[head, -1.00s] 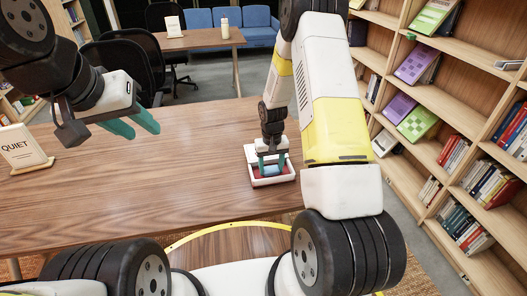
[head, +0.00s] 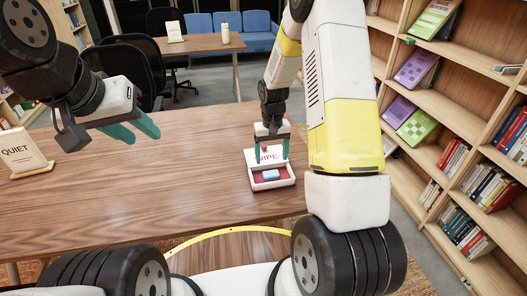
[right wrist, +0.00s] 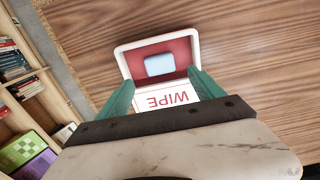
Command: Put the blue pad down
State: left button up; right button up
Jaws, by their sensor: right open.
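The blue pad (head: 271,174) lies on the red floor of a small white-rimmed tray (head: 288,182) on the wooden table. In the right wrist view the pad (right wrist: 160,64) lies flat inside the tray (right wrist: 124,62), apart from both fingers. A white card reading "WIPE" (head: 270,156) stands at the tray's back side. My right gripper (head: 266,163) is above the tray, open and empty, with teal fingers on either side of the card; they also show in the right wrist view (right wrist: 161,92). My left gripper (head: 140,133) hangs over the table's left part, its teal fingers apart and empty.
A "QUIET" sign (head: 23,150) stands at the left of the wooden table (head: 150,190). Tall bookshelves (head: 460,110) rise close on the right. Black chairs (head: 125,70) stand behind. The middle of the table is clear.

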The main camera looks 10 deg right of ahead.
jog(key=s+r+t, duration=0.1)
jog(key=s+r, duration=0.2)
jog(key=r, duration=0.4)
jog(key=s+r+t+y, duration=0.1)
jog(key=s+r, duration=0.1)
jog(key=r, duration=0.5)
jog(key=s+r+t, duration=0.1)
jog(key=s+r, duration=0.2)
jog(key=r, duration=0.4)
jog(key=s+a+r+t, duration=0.1)
jog(key=s+r, duration=0.3)
jog(key=s, duration=0.4)
jog(key=s+a+r+t+y, duration=0.1)
jog(key=s+r+t, duration=0.1)
jog(key=s+r, duration=0.3)
jog(key=s, duration=0.3)
jog(key=shift+s, duration=0.15)
jog(key=shift+a+r, duration=0.1)
